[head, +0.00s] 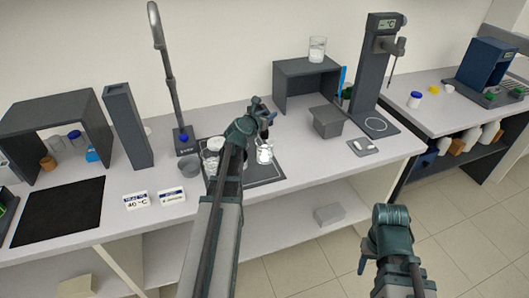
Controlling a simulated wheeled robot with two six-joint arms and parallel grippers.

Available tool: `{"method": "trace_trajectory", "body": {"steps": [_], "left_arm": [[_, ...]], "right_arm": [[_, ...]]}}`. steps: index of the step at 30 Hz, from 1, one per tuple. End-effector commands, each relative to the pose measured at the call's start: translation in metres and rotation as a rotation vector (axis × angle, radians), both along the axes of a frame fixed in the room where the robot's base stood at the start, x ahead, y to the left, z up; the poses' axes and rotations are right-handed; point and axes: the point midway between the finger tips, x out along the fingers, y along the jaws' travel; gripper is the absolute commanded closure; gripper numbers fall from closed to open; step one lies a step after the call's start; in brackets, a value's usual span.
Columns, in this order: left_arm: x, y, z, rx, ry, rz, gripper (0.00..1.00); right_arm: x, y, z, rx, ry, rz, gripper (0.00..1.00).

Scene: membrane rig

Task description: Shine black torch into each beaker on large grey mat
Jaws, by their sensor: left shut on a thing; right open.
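The large grey mat (262,175) lies on the bench behind my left forearm. A clear beaker (264,153) stands on its right part, and glassware that looks like more beakers (212,158) stands on its left part, partly hidden by my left arm. My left gripper (261,112) is above the back of the mat, behind and above the right beaker. It is shut on a small dark thing, apparently the black torch (257,102), mostly hidden by the fingers. Whether it lights a beaker I cannot tell. My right gripper (372,250) is open and empty, in front of the bench over the floor.
A tall tap (166,70) and a dark upright box (127,125) stand left of the mat. A grey bin (327,121), a stirrer stand (368,75) and a shelf box (306,68) with a beaker on top stand to the right. Two white labels (137,200) lie at front left.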

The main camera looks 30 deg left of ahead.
Motion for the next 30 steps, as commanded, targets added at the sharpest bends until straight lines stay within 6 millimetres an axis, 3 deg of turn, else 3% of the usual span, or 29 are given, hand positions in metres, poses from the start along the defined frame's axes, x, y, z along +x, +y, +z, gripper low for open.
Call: {"method": "trace_trajectory", "body": {"steps": [17, 30], "left_arm": [[0.000, 0.000, 0.002, 0.000, 0.000, 0.000, 1.00], [0.000, 0.000, 0.032, 0.000, 0.000, 0.000, 1.00]], "right_arm": [[0.000, 0.000, 0.002, 0.000, 0.000, 0.000, 0.50], [0.000, 0.000, 0.032, 0.000, 0.000, 0.000, 0.50]]}}
